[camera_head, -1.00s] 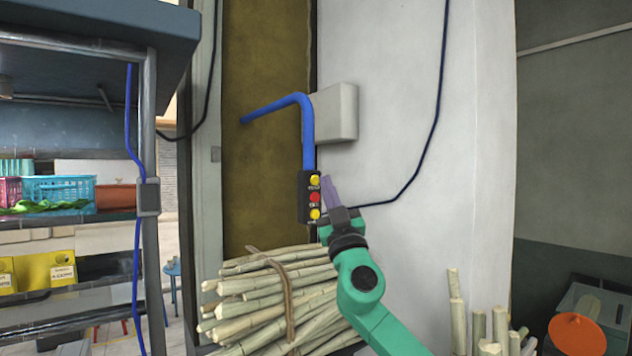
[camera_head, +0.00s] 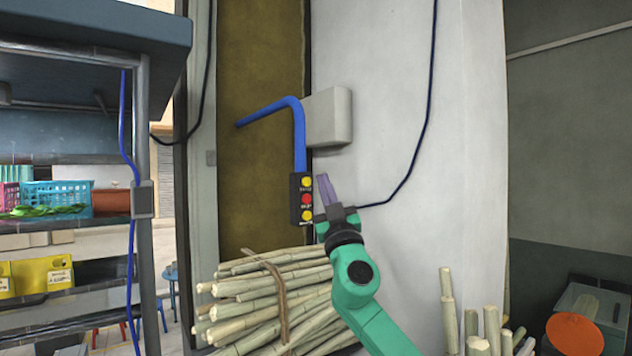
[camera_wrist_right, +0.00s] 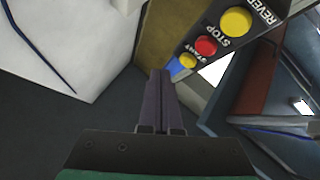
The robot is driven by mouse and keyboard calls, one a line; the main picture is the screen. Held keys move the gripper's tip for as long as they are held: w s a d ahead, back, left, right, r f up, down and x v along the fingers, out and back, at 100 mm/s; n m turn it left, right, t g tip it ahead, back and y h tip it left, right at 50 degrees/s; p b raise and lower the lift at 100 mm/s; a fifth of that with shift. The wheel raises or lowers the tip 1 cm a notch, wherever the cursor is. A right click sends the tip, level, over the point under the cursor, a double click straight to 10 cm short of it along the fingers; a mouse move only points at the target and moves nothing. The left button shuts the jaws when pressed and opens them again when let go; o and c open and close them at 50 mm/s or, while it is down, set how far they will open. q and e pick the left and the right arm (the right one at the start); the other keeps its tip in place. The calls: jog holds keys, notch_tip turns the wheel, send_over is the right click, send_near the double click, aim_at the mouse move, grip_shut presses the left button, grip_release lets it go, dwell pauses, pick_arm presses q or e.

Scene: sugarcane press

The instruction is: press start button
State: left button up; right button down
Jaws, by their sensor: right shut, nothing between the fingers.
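A black control box (camera_head: 301,212) hangs at the lower end of a blue pipe. It has a yellow button at the top, a red one in the middle and a yellow one at the bottom. The wrist view shows labels; the top yellow button (camera_head: 306,181) is by the word START (camera_wrist_right: 188,61), the red one by STOP (camera_wrist_right: 206,45), the bottom yellow one by REVERSE (camera_wrist_right: 236,20). My right gripper (camera_head: 322,177) is shut and empty, just right of the box, tips level with the top button. In the wrist view its tips (camera_wrist_right: 158,73) appear left of the START button. Contact cannot be told. My left gripper is out of view.
The blue pipe (camera_head: 299,135) bends left near a grey box (camera_head: 328,117) on the white wall. A bundle of cane (camera_head: 265,300) lies below the control box. A shelf (camera_head: 145,250) stands at left, with more cane stalks (camera_head: 449,310) at lower right.

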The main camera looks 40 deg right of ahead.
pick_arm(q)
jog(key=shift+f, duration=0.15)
pick_arm(e)
jog(key=shift+a+f, duration=0.15)
jog(key=shift+a, duration=0.05)
jog(key=shift+w+a+r, duration=0.2)
jog(key=shift+w+a, duration=0.4)
jog(key=shift+a, duration=0.3)
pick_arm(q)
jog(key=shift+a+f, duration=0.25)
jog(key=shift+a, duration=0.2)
pick_arm(e)
jog(key=shift+s+r, duration=0.1)
jog(key=shift+d, duration=0.1)
pick_arm(q)
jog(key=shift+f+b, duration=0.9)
jog(key=shift+b, duration=0.05)
pick_arm(e)
jog(key=shift+s+f, duration=0.1)
jog(key=shift+f, duration=0.3)
